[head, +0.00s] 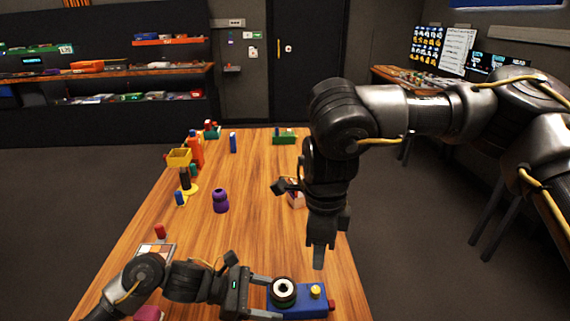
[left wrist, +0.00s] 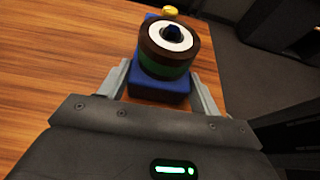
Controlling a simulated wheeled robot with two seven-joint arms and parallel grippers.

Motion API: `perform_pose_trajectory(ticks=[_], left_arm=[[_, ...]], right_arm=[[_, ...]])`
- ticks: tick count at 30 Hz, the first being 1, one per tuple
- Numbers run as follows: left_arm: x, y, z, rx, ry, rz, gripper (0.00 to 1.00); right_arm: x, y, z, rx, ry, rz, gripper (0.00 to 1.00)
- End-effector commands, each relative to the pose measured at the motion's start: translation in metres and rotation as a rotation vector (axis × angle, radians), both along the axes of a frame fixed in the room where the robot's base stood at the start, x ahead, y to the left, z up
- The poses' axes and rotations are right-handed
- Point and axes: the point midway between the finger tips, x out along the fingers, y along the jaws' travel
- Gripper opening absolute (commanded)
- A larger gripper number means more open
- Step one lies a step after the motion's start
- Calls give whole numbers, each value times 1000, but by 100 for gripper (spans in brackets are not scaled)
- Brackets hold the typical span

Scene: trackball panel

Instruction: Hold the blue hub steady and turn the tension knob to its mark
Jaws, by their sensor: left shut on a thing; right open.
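The blue hub (head: 298,308) is a blue block at the near edge of the wooden table. It carries a dark round housing with a white ring (head: 283,291) and a small yellow knob (head: 315,291). A red piece (head: 331,304) shows at its right end. My left gripper (head: 272,298) is shut on the hub's left end. In the left wrist view the fingers flank the blue block (left wrist: 158,92), and the yellow knob (left wrist: 170,10) shows partly behind the housing. My right gripper (head: 318,258) is open, pointing down above and behind the hub, touching nothing visible. No mark is readable.
A purple rounded object (head: 220,201) stands mid-table. A red-and-white box (head: 296,199) sits partly behind my right arm. A sectioned tray (head: 157,250) lies near my left arm. Several coloured items stand along the left side. The table between the purple object and hub is clear.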

Motion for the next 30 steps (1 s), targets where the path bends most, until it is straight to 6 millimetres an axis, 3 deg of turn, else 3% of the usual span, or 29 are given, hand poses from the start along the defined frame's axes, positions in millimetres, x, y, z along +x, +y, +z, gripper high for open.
perform_pose_trajectory(ticks=[30], left_arm=[[0, 0, 0, 0, 0, 1, 37]], right_arm=[[0, 0, 88, 0, -3, -2, 41]])
